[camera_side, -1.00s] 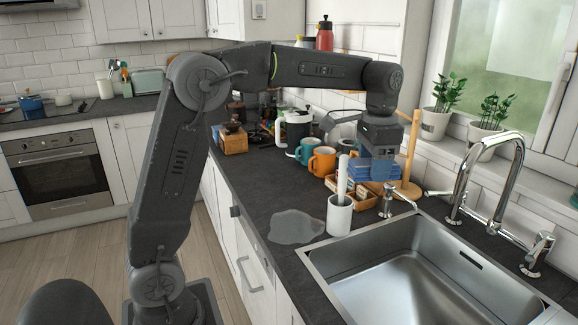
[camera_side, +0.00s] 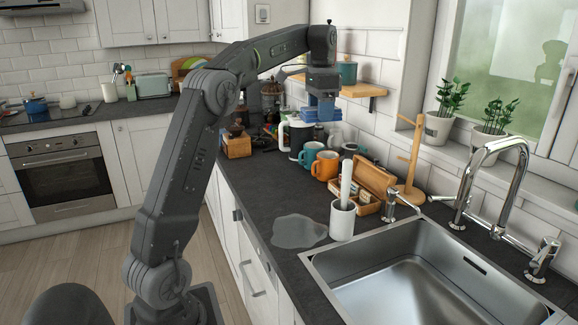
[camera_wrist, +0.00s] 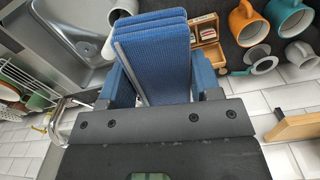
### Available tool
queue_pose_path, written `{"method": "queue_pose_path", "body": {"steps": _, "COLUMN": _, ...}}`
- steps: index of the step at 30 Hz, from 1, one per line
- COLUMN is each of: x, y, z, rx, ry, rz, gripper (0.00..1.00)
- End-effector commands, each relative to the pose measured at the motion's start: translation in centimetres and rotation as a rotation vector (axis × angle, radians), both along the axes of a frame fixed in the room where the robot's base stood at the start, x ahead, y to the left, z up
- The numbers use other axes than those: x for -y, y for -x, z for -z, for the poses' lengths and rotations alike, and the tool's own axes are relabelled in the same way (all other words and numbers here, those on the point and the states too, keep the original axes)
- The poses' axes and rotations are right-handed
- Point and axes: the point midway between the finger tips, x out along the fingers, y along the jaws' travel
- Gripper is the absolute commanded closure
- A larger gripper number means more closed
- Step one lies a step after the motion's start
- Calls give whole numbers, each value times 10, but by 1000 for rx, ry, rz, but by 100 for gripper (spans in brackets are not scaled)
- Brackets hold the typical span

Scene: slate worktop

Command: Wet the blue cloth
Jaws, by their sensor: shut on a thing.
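My gripper (camera_side: 322,94) is shut on the folded blue cloth (camera_side: 326,110) and holds it above the back part of the worktop, behind the mugs. In the wrist view the cloth (camera_wrist: 155,48) shows as several ribbed blue layers between the two fingers. The steel sink (camera_side: 405,280) is at the lower right, well apart from the cloth. The tall chrome faucet (camera_side: 494,150) stands at its right edge. I see no water running from the faucet. A flat, shiny puddle (camera_side: 299,231) lies on the worktop left of the sink.
A white pot (camera_side: 341,220) with a handle standing in it is beside the sink. Behind it are an open wooden box (camera_side: 372,180), a wooden mug tree (camera_side: 408,165), an orange mug (camera_side: 325,165) and a teal mug (camera_side: 309,153). A wooden shelf (camera_side: 355,90) is close right of my gripper.

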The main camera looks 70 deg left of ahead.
Motion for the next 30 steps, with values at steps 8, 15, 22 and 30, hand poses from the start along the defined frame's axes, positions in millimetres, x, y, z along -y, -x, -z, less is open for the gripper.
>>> {"method": "queue_pose_path", "body": {"steps": 8, "x": -121, "y": 59, "z": 2, "rx": 1, "ry": -1, "rz": -92, "gripper": 65}}
{"method": "queue_pose_path", "body": {"steps": 15, "x": -174, "y": 101, "z": 3, "rx": 1, "ry": -1, "rz": -132, "gripper": 65}}
{"method": "queue_pose_path", "body": {"steps": 22, "x": -196, "y": 123, "z": 11, "rx": 0, "ry": 2, "rz": -148, "gripper": 65}}
{"method": "queue_pose_path", "body": {"steps": 30, "x": -195, "y": 123, "z": 47, "rx": -3, "ry": 5, "rz": -148, "gripper": 65}}
